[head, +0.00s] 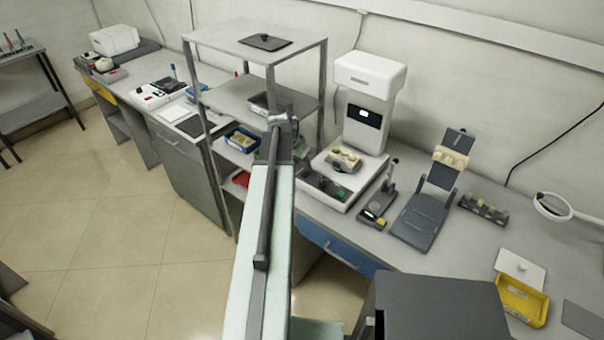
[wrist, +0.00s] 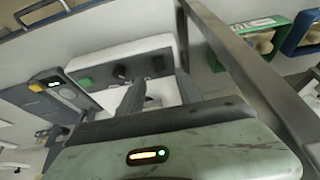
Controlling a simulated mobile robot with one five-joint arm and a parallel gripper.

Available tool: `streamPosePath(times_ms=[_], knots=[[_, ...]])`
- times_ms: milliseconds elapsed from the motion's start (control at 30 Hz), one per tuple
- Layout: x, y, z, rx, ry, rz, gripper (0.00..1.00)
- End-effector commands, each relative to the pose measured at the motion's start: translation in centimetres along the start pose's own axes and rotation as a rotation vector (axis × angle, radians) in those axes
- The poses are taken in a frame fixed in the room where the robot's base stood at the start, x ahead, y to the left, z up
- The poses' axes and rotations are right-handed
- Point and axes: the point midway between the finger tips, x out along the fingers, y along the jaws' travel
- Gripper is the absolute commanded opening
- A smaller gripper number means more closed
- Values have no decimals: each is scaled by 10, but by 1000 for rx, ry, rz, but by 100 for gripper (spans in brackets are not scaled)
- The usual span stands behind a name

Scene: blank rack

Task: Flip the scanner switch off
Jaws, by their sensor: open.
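The scanner is likely the white machine (head: 365,90) with a small dark screen, standing on the bench beside the rack. A dark control panel (head: 318,186) runs along the front of its base, with a green button (head: 340,192) on it. In the wrist view the panel (wrist: 104,76) shows the green button (wrist: 85,83) and a dark knob-like control (wrist: 121,72). I cannot tell which control is the switch or how it is set. My gripper (wrist: 158,88) is open and empty, its fingers apart near the panel. In the head view my arm mostly hides it.
A metal rack (head: 245,45) stands close by on the left; its post (wrist: 245,70) crosses the wrist view. A small device with a lever (head: 377,208) stands right of the scanner, beside a dark folding stand (head: 422,218). A yellow tray (head: 522,300) lies far right.

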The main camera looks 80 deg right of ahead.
Motion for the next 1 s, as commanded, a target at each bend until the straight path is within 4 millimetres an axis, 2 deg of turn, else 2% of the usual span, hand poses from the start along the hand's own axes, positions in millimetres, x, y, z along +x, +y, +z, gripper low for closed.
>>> streamPosePath(times_ms=[33,233,333,567,700,733,867,1000], knots=[[18,-1,3,0,0,0,42],[50,-1,3,-2,0,-1,42],[55,-1,2,-2,0,-1,42],[52,-1,1,-3,0,-1,42],[52,-2,1,-4,0,-1,3],[52,-2,1,-4,0,-1,0],[52,-2,1,-4,-6,-1,0],[51,-3,-6,-3,-86,0,0]])
